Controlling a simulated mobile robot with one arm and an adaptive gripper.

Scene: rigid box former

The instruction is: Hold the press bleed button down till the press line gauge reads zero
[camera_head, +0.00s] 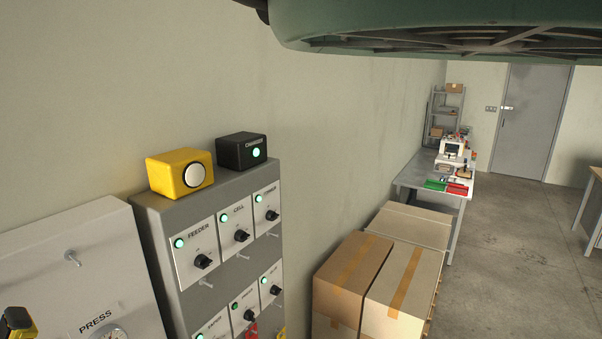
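The white press panel (70,262) is at the lower left, marked PRESS. Its gauge (110,333) is cut off by the bottom edge, so I cannot read it. A yellow box (178,175) with a round white button (194,174) sits on top of the grey switch cabinet (152,212). It has no readable label, so I cannot tell whether it is the press bleed button. A yellow and black piece (17,324) shows at the lower left edge; I cannot tell what it is. I do not make out my gripper.
A black box (241,152) with a green light stands beside the yellow one. The cabinet has several knobs and green lamps, with red tags low down. Cardboard boxes (352,275) stand to its right. A workbench (408,180) is farther back, with open floor (513,245) beside it.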

